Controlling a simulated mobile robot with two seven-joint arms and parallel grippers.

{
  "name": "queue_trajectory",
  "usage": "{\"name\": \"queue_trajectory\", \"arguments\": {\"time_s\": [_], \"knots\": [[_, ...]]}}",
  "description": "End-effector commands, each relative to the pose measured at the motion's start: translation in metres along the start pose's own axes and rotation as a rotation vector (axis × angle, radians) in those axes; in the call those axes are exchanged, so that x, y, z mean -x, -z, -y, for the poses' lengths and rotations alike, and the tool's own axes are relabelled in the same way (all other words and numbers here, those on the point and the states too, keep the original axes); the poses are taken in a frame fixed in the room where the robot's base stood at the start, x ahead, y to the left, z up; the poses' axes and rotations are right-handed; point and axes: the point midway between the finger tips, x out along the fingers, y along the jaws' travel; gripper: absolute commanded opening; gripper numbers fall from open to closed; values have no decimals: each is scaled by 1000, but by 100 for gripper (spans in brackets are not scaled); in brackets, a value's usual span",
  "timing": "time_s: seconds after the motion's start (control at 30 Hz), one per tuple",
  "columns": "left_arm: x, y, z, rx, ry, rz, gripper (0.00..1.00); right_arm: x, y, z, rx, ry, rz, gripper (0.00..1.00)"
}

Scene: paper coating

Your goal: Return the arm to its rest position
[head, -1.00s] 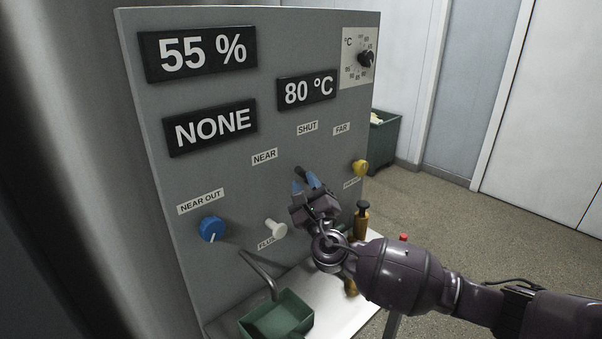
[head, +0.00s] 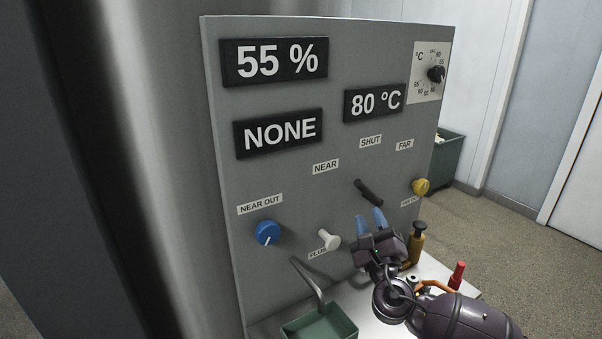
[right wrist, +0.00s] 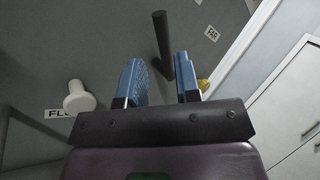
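My right gripper (head: 373,220) is in front of the lower part of the grey panel (head: 290,195), its blue fingers pointing up. In the right wrist view its fingers (right wrist: 160,70) are apart with nothing between their pads. A black lever (head: 369,192) on the panel stands just above the fingertips in the head view. In the right wrist view the lever (right wrist: 162,45) shows beyond the gap between the fingers; the gripper does not hold it. My left gripper is in neither view.
A blue knob (head: 268,232), a white knob (head: 329,240) and a yellow knob (head: 420,187) stick out from the panel. A green tray (head: 318,325), a brown-and-black handle (head: 417,243) and a red-topped item (head: 457,275) are low, near my right arm. Open floor (head: 500,240) lies right.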

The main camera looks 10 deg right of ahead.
Motion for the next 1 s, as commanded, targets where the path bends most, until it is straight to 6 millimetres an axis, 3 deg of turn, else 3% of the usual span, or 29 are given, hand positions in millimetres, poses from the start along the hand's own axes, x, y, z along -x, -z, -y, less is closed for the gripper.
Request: {"name": "queue_trajectory", "arguments": {"time_s": [0.17, 0.27, 0.63, 0.87, 1.0], "knots": [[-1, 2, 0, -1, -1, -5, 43, 0, -1, -2, -122, -11, 4, 30], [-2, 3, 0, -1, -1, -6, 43, 0, 1, -8, -300, -48, -12, 30], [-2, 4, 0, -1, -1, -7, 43, 1, 8, -38, -1242, -170, -250, 30], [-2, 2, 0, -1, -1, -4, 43, 33, 27, -66, -1938, -103, -535, 30], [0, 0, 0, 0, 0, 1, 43, 69, 44, -82, -2397, 47, -736, 30]]}}
